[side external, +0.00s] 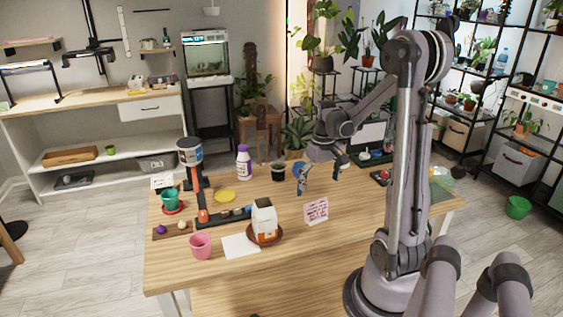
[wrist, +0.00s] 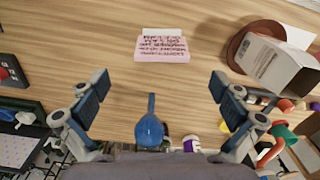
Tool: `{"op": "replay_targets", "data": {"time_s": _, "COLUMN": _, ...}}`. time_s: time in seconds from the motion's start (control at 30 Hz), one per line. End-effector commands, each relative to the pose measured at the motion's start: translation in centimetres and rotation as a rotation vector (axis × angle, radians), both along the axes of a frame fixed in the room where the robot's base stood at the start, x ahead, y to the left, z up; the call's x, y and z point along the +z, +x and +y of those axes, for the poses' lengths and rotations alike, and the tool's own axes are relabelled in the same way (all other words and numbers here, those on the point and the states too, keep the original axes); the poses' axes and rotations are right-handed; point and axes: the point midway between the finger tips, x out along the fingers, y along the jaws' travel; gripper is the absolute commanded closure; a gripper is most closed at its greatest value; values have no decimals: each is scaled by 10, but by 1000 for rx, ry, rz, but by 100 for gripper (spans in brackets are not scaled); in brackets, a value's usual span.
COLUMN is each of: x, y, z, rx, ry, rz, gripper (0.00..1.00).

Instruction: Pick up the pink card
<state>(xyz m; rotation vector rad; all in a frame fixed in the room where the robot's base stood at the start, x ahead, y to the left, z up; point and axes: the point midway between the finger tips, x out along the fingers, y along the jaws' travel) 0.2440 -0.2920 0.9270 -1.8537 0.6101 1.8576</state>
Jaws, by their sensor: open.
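The pink card (side external: 316,211) stands on the wooden table, right of the carton, with dark red writing on its face. In the wrist view the pink card (wrist: 163,48) is at top centre, its writing upside down, with a whitish strip along its far edge. My gripper (side external: 320,170) is above the table behind the card. In the wrist view my gripper (wrist: 160,88) is open and empty, its two blue-padded fingers wide apart. The card lies ahead of the fingertips, between their lines and touching neither.
A white carton (side external: 264,219) stands on a brown saucer (side external: 264,240) left of the card. A blue spoon-shaped thing (wrist: 151,127) is below the card in the wrist view. A pink cup (side external: 200,246) and white paper (side external: 240,246) are further left. Table front is clear.

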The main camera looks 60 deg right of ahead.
Motion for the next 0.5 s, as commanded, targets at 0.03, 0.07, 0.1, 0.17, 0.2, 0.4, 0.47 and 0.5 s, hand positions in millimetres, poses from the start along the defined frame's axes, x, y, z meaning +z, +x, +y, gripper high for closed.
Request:
{"op": "replay_targets", "data": {"time_s": 0.03, "x": -6, "y": 0, "z": 0, "rx": 0, "ry": 0, "rz": 0, "gripper": 0}}
{"op": "replay_targets", "data": {"time_s": 0.07, "x": -10, "y": 1, "z": 0, "rx": 1, "ry": 0, "rz": 0, "gripper": 0}}
{"op": "replay_targets", "data": {"time_s": 0.1, "x": -15, "y": 1, "z": 0, "rx": 1, "ry": -1, "rz": -1, "gripper": 0}}
{"op": "replay_targets", "data": {"time_s": 0.17, "x": -23, "y": 1, "z": 0, "rx": 1, "ry": -1, "rz": -1, "gripper": 0}}
{"op": "replay_targets", "data": {"time_s": 0.2, "x": -28, "y": 1, "z": 0, "rx": 1, "ry": -1, "rz": -1, "gripper": 0}}
{"op": "replay_targets", "data": {"time_s": 0.4, "x": -46, "y": 1, "z": 0, "rx": 1, "ry": -2, "rz": -1, "gripper": 0}}
{"op": "replay_targets", "data": {"time_s": 0.47, "x": -48, "y": 1, "z": 0, "rx": 2, "ry": -2, "rz": -1, "gripper": 0}}
{"op": "replay_targets", "data": {"time_s": 0.5, "x": -49, "y": 1, "z": 0, "rx": 2, "ry": -2, "rz": -1, "gripper": 0}}
